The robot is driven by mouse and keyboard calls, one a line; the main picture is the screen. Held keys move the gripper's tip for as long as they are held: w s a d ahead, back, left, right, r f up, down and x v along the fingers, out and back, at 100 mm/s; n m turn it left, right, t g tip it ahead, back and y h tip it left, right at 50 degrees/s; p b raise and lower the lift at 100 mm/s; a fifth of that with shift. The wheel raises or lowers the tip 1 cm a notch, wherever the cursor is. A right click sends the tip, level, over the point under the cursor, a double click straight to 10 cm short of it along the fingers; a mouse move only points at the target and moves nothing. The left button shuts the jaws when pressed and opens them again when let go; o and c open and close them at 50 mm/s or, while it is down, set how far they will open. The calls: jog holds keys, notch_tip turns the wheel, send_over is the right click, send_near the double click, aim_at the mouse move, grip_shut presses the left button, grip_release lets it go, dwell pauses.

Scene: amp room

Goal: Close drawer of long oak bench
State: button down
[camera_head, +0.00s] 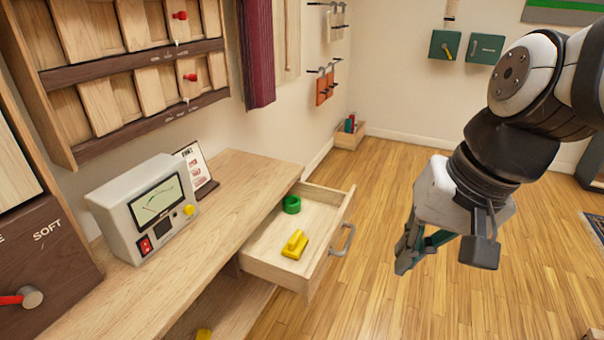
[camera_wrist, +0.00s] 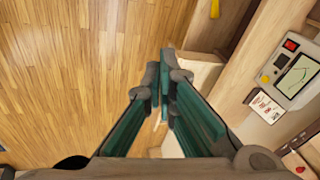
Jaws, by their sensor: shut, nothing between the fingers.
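The long oak bench (camera_head: 222,200) runs along the wall at the left. Its drawer (camera_head: 275,262) is pulled out toward the right, with a grey curved handle (camera_head: 343,240) on its front. A green ring (camera_head: 291,204) and a yellow object (camera_head: 295,244) lie in the drawer. My gripper (camera_head: 403,262) is in the air to the right of the drawer front, apart from the handle. In the wrist view its fingers (camera_wrist: 163,85) are together and empty, and they hide most of the drawer behind them.
A grey meter box (camera_head: 145,208) and a small card stand (camera_head: 195,170) are on the bench top. A wooden rack (camera_head: 120,75) hangs above. A small wooden box (camera_head: 349,135) stands on the floor by the far wall. The wooden floor right of the drawer is clear.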

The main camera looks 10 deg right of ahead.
jog(key=w+d+f+m+y+b, duration=0.2)
jog(key=w+f+m+y+b, duration=0.3)
jog(key=w+f+m, duration=0.9)
jog(key=w+d+f+m+t+y+b, duration=0.1)
jog(key=w+d+f+m+b, duration=0.2)
jog(key=w+f, duration=0.6)
jog(key=w+d+f+m+t+b, duration=0.1)
jog(key=w+d+f+m, duration=0.2)
jog(key=w+d+f, duration=0.55)
send_near(326, 260)
notch_tip(326, 260, down, 3)
jog(key=shift+w+a+f+b, duration=0.1)
jog(key=shift+w+a+b, duration=0.25)
jog(key=shift+a, duration=0.45)
jog(key=shift+w+a+b, duration=0.15)
jog(key=shift+w+a, duration=0.3)
jog(key=shift+a, duration=0.35)
jog(key=w+a+b, duration=0.1)
jog(key=w+a, duration=0.3)
jog(key=a, duration=0.3)
jog(key=w+a+b, duration=0.1)
jog(key=w+a, duration=0.3)
jog(key=a, duration=0.3)
jog(key=w+a+b, duration=0.2)
jog(key=w+a, duration=0.2)
jog(key=a, duration=0.2)
jog(key=shift+a, duration=0.4)
jog(key=shift+w+a, duration=0.1)
jog(key=shift+a, duration=0.15)
